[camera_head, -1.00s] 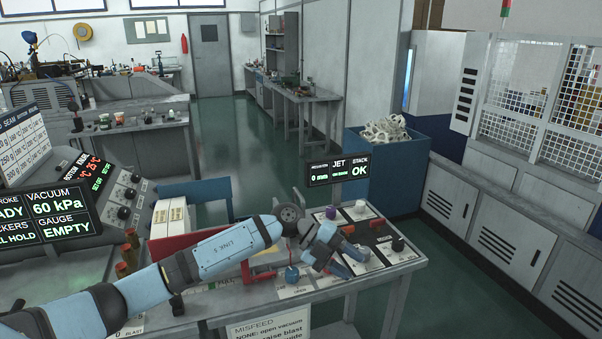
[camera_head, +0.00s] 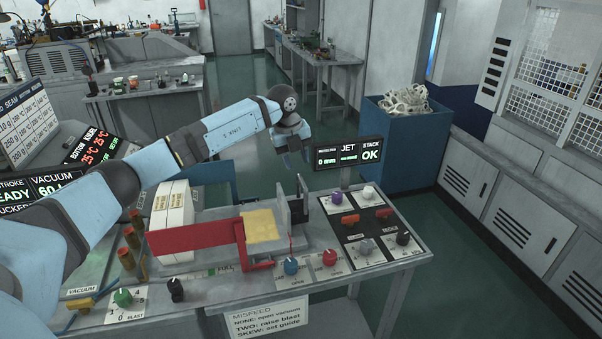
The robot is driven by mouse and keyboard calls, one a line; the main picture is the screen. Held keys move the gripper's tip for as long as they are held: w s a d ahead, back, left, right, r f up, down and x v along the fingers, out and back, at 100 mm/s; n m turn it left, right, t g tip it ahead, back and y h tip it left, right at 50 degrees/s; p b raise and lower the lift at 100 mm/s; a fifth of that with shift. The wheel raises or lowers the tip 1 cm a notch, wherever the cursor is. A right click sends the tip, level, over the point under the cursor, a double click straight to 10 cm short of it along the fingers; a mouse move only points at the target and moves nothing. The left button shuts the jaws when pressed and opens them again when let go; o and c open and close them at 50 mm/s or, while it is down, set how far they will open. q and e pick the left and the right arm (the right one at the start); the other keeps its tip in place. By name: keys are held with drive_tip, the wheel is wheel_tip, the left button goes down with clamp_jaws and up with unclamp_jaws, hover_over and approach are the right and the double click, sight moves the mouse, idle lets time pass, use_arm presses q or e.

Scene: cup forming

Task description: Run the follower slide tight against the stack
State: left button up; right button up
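A yellow stack (camera_head: 262,226) sits in the magazine on the bench, between a long red side piece (camera_head: 192,238) and grey upright plates (camera_head: 283,213). I cannot tell for sure which of these parts is the follower slide, nor whether it touches the stack. My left gripper (camera_head: 294,158) hangs in the air behind and above the magazine, pointing down and clear of it. It holds nothing that I can see; its finger gap is too small to judge. My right gripper is out of view.
A display (camera_head: 347,155) reads 0 mm and STACK OK. A panel of coloured knobs (camera_head: 366,225) stands right of the magazine. White packs (camera_head: 174,220) and brass-coloured cylinders (camera_head: 127,259) are at left. A blue bin (camera_head: 406,150) stands behind.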

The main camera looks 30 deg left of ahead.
sight(302, 180)
use_arm(q)
drive_tip(key=f, duration=0.3)
drive_tip(key=w+f, duration=0.1)
drive_tip(key=shift+d+f+p, duration=0.3)
drive_tip(key=shift+f+p, duration=0.05)
drive_tip(key=shift+p, duration=0.05)
drive_tip(key=shift+d+f, duration=0.1)
drive_tip(key=shift+f, duration=0.45)
drive_tip(key=shift+w+f, duration=0.1)
drive_tip(key=shift+f, duration=0.15)
drive_tip(key=shift+c, duration=0.2)
clamp_jaws()
